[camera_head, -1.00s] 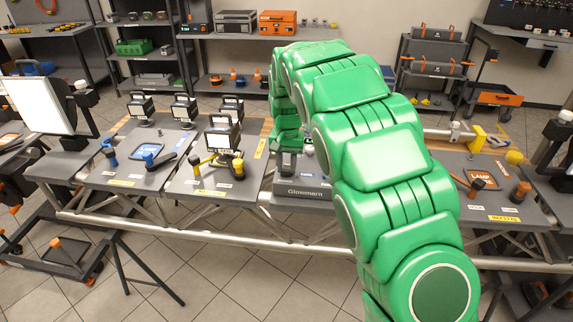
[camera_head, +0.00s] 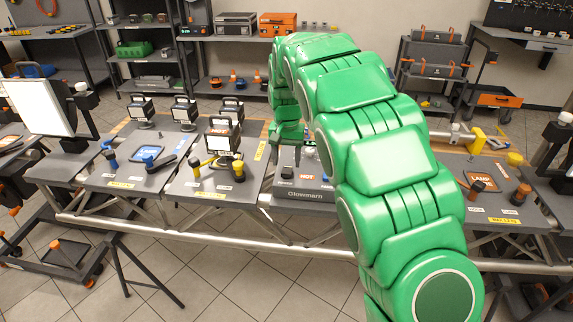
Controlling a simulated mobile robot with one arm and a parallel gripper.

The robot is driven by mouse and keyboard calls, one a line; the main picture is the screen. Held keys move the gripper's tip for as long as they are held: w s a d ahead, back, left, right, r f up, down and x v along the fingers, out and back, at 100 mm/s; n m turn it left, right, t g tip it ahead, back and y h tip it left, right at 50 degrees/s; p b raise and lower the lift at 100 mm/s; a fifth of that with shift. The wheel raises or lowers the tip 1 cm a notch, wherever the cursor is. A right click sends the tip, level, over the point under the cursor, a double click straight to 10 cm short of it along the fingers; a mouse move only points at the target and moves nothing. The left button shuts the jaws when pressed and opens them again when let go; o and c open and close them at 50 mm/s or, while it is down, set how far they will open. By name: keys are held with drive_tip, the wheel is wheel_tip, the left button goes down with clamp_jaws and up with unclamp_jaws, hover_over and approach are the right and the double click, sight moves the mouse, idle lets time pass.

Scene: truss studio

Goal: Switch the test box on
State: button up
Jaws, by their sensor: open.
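The test box (camera_head: 304,196) is a grey box with "Glowmarn" on its front edge. It sits on the table in the middle of the head view, partly behind my green arm. A red-lettered "HOT" label (camera_head: 308,177) shows on its top. My gripper (camera_head: 288,155) points down over the back left part of the box, its dark fingers apart and nothing seen between them. Whether the fingers touch the box is too small to tell. The box's switch cannot be made out clearly, and its right side is hidden by my arm.
A "LAMP" pad (camera_head: 481,181) and an orange-topped piece (camera_head: 520,194) lie to the right. A white lit panel (camera_head: 38,107) stands far left.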

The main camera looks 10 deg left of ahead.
sight(288, 172)
wheel_tip(288, 172, up, 5)
drive_tip(key=shift+w+f, duration=0.1)
drive_tip(key=shift+f, duration=0.05)
drive_tip(key=s+d+r+m, duration=0.1)
drive_tip(key=s+d+r, duration=0.3)
drive_tip(key=s+d, duration=0.55)
drive_tip(key=s+d+r, duration=0.3)
drive_tip(key=s+d, duration=0.5)
drive_tip(key=s, duration=0.2)
drive_tip(key=s+d+f, duration=0.1)
drive_tip(key=s+d, duration=0.1)
drive_tip(key=s, duration=0.7)
drive_tip(key=s+d+f+g, duration=0.1)
drive_tip(key=s+d+f, duration=0.1)
drive_tip(key=s, duration=0.7)
drive_tip(key=s+d+f+n, duration=0.1)
drive_tip(key=s+d, duration=0.2)
drive_tip(key=s, duration=0.6)
drive_tip(key=shift+f, duration=0.4)
